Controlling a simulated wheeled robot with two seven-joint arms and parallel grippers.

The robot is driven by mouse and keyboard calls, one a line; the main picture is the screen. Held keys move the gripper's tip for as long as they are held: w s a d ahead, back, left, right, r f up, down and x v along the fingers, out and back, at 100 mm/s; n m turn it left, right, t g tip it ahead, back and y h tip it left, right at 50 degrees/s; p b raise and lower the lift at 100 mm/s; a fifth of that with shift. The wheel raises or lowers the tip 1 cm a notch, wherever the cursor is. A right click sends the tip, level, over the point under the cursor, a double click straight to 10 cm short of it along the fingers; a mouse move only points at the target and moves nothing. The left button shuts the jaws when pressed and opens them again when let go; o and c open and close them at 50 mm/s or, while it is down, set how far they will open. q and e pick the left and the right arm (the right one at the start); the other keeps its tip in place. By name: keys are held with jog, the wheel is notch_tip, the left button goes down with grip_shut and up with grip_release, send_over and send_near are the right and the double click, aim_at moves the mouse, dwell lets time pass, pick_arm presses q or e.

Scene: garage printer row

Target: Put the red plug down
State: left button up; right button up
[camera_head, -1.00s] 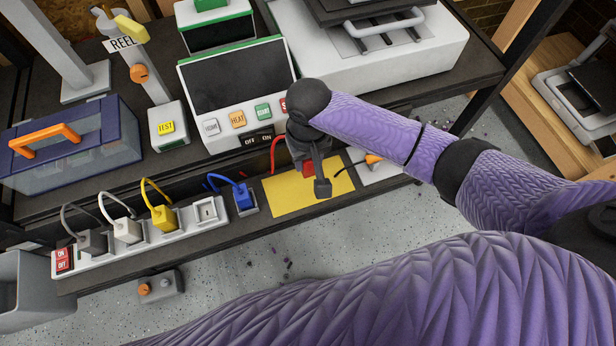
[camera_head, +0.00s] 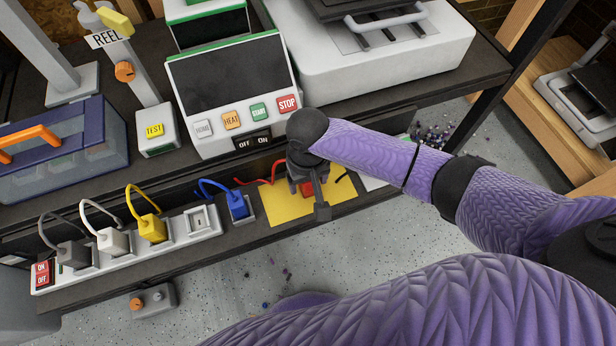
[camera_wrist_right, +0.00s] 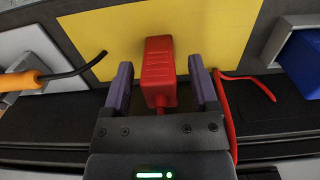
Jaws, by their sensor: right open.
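The red plug (camera_wrist_right: 159,72) is on the yellow mat (camera_head: 275,206), with its red cord running off beside it. In the head view, the plug (camera_head: 306,189) is mostly hidden by my right gripper (camera_head: 312,192). In the right wrist view, my right gripper (camera_wrist_right: 161,66) is open, with one finger on each side of the plug and a visible gap on both sides. My left gripper is not in view.
Left of the mat are a blue plug (camera_head: 238,207) and a power strip (camera_head: 203,219) with yellow, white and grey plugs. An orange-handled tool (camera_wrist_right: 22,79) lies beside the mat. A control box (camera_head: 228,82) stands behind.

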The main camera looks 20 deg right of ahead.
jog(key=shift+r, duration=0.1)
pick_arm(q)
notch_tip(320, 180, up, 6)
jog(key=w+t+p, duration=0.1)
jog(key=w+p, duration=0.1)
jog(key=p, duration=0.5)
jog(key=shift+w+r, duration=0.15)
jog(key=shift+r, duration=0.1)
pick_arm(e)
notch_tip(320, 180, up, 12)
